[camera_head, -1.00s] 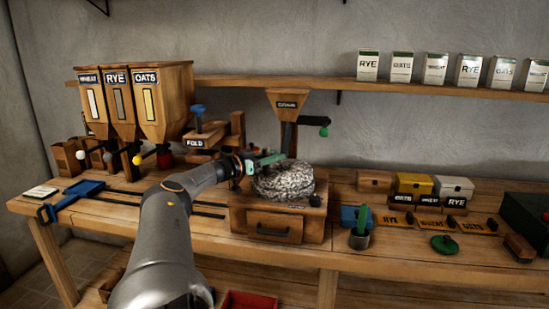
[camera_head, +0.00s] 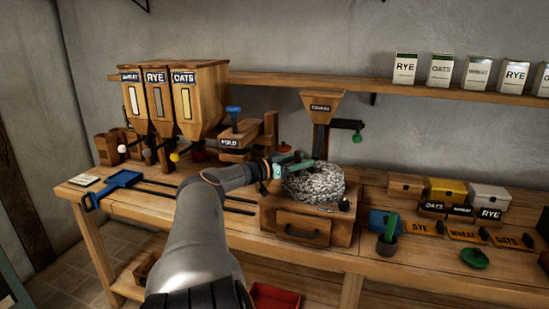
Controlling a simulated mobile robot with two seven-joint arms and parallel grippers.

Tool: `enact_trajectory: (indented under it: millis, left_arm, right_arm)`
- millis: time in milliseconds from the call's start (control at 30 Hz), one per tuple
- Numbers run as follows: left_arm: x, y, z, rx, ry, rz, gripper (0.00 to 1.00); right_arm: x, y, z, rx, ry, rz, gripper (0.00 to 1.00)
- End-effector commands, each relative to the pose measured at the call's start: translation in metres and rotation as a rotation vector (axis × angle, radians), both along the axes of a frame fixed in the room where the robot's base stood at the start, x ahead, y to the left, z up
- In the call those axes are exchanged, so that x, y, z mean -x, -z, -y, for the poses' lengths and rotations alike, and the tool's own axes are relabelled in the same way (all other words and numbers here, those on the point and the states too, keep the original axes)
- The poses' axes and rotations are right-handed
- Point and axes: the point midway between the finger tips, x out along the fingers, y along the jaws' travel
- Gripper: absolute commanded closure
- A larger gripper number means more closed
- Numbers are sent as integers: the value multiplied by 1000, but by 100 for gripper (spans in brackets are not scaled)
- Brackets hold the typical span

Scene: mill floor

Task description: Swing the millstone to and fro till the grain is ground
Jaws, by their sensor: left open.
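The speckled grey millstone (camera_head: 315,184) sits on top of a wooden mill box (camera_head: 275,222) with a drawer (camera_head: 303,229) at its front. A wooden hopper (camera_head: 321,105) on a dark post stands behind the stone. My left gripper (camera_head: 290,161) is at the stone's upper left edge, beside a green bar (camera_head: 297,163). It is open; I cannot tell whether it touches the bar or the stone. No grain shows. My right gripper is out of view.
Wheat, rye and oats bins (camera_head: 191,105) stand at the back left. A blue scoop-like tool (camera_head: 122,181) lies at the left on the bench (camera_head: 130,218).

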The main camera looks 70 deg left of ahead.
Motion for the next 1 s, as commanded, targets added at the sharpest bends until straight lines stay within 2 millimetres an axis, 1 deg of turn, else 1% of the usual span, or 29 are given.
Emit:
enact_trajectory:
  millis: [33, 333, 400, 767, 1000]
  left_arm:
    - [4, -6, 1, 0, -2, -5, 40]
    - [35, -6, 6, -2, -5, -6, 40]
    - [38, 0, 7, -2, -1, -5, 40]
    - [59, 0, 12, -3, -3, -6, 40]
    - [78, 0, 17, -2, 0, -6, 40]
  right_arm:
    - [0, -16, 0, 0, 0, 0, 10]
    - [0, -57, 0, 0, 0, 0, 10]
    - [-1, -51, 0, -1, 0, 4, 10]
    - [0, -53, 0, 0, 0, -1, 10]
    - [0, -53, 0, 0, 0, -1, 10]
